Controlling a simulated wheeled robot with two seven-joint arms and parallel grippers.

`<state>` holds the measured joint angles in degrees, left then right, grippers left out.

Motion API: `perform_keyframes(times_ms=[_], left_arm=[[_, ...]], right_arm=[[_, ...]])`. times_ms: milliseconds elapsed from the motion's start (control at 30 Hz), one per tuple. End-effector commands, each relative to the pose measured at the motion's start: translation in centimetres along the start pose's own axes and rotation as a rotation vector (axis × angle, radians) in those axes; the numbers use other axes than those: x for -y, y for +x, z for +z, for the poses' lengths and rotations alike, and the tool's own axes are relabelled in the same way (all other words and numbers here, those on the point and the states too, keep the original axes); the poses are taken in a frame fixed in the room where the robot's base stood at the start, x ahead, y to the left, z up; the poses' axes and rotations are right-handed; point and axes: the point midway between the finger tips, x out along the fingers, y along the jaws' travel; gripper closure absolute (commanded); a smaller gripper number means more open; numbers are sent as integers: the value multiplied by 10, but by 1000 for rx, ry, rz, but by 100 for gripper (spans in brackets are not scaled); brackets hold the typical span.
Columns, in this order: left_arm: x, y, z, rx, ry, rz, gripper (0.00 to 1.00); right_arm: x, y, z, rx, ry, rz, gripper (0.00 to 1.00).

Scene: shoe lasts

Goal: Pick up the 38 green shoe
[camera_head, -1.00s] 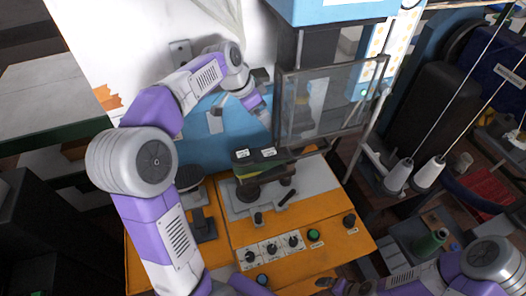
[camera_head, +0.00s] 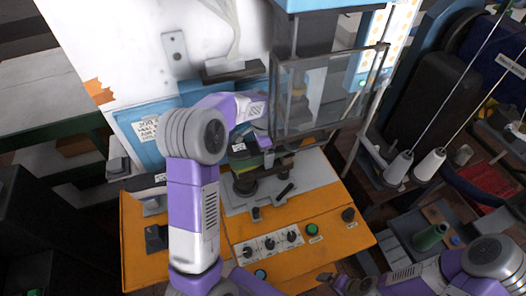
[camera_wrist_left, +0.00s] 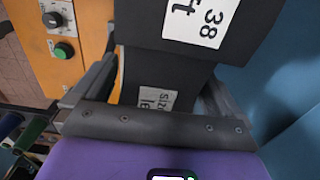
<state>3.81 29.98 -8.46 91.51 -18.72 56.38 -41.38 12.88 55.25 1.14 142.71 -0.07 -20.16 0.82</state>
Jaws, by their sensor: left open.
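The shoe lasts with green and yellow sides and dark tops (camera_head: 243,162) sit on the machine, partly hidden by my left arm. In the left wrist view a dark block (camera_wrist_left: 135,28) bears a white label reading 38, and a lower dark surface with another label (camera_wrist_left: 157,100) shows between the fingers. My left gripper (camera_wrist_left: 158,85) is open, with one finger on each side of that lower surface; contact cannot be told. In the head view my left gripper (camera_head: 262,145) is at the lasts. My right gripper (camera_head: 328,279) is low in the head view, its jaws too small to read.
The orange machine panel (camera_head: 330,255) has knobs and a green button (camera_head: 312,229). A framed clear guard (camera_head: 322,95) stands just right of my left gripper.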

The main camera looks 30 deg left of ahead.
Motion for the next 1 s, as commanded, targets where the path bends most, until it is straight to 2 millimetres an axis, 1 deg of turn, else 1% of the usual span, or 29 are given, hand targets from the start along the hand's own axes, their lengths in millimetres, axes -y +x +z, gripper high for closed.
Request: perform_keyframes(times_ms=[67,267,367,800,833,1000], left_arm=[[0,4,0,-1,0,-1,0],[0,5,0,-1,0,-1,0],[0,4,0,-2,0,-1,14],[0,4,0,-2,0,-1,81],[1,3,-1,-5,0,-4,83],[1,2,-1,-5,0,-4,84]], right_arm=[[0,0,0,0,0,0,0],[0,0,0,0,0,0,0],[0,0,0,0,0,0,0],[0,0,0,0,0,0,0],[0,0,0,0,0,0,0],[0,0,0,0,0,0,0]])
